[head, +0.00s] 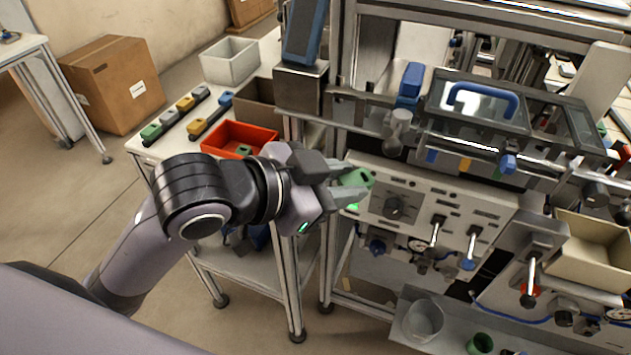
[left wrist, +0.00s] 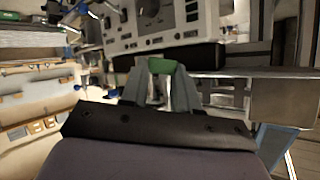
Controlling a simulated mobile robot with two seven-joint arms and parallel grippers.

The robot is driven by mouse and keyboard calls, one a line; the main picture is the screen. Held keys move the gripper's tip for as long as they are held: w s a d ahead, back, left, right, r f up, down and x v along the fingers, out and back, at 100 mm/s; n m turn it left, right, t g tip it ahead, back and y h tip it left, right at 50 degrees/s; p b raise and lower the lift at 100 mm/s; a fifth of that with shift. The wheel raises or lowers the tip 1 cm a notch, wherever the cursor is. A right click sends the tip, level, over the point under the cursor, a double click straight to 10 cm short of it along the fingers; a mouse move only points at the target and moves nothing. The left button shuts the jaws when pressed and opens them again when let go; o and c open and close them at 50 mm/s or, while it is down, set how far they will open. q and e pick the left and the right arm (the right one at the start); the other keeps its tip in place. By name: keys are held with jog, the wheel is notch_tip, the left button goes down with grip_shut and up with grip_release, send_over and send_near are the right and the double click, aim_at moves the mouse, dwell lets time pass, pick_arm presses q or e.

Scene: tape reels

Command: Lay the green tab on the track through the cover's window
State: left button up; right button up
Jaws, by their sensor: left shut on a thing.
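My left gripper (head: 347,187) is shut on the green tab (head: 357,178). It holds the tab in the air in front of the machine's control panel. The left wrist view also shows the tab (left wrist: 163,66) between the fingertips. The cover (head: 478,103), a dark-framed lid with clear panes and a blue handle (head: 482,97), lies on top of the machine, up and right of the gripper. A clear pane shows on its left part. I cannot make out the track clearly. My right gripper is not in view.
A side table holds a red tray (head: 238,138) with a green piece in it, a white bin (head: 230,60), and rows of coloured tabs (head: 185,103). The control panel (head: 425,205) has a knob and levers that stick out. A beige bin (head: 590,250) is at the right.

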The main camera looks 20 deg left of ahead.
pick_arm(q)
jog(key=shift+d+m, duration=0.3)
jog(key=shift+d, duration=0.05)
jog(key=shift+w+d+f+m+g+h, duration=0.15)
jog(key=shift+f+m+g+h, duration=0.6)
jog(key=shift+m+g, duration=0.75)
jog(key=shift+w+d+f+m+g+h, duration=0.15)
jog(key=shift+f+m+g+h, duration=0.6)
jog(key=shift+m+g, duration=0.75)
jog(key=shift+w+d+f+m+g+h, duration=0.15)
jog(key=shift+f+m+g+h, duration=0.6)
jog(key=shift+m+g, duration=0.7)
jog(key=shift+s+r, duration=0.1)
